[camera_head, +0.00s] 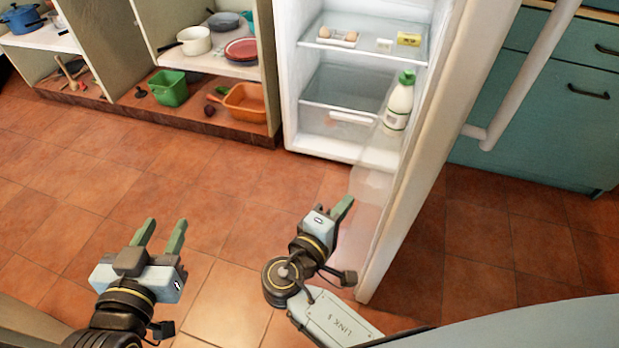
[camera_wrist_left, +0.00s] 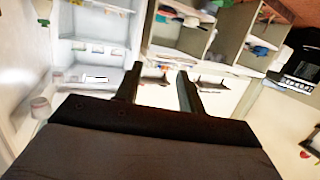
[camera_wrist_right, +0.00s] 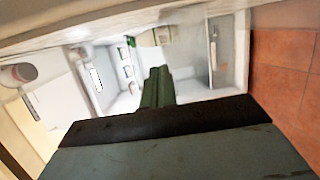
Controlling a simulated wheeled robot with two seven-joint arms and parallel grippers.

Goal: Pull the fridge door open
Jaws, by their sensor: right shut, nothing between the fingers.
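The white fridge (camera_head: 289,75) stands at the back centre with its door (camera_head: 430,150) swung wide open toward me, to the right of the compartment. The door's long bar handle (camera_head: 530,75) is on the outer side, facing right. My right gripper (camera_head: 343,207) is shut and empty, on the inner side of the door, close to its lower part; I cannot tell if it touches. In the right wrist view its fingers (camera_wrist_right: 157,88) are together. My left gripper (camera_head: 163,236) is open and empty above the floor, left of the door; its fingers are apart in the left wrist view (camera_wrist_left: 158,88).
Inside the fridge are eggs (camera_head: 338,37), a yellow box (camera_head: 409,39) and a white bottle with a green cap (camera_head: 400,100). Open shelves with a green bin (camera_head: 169,88) and an orange tray (camera_head: 244,101) stand left. Teal cabinets (camera_head: 548,130) stand right. The tiled floor at left is clear.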

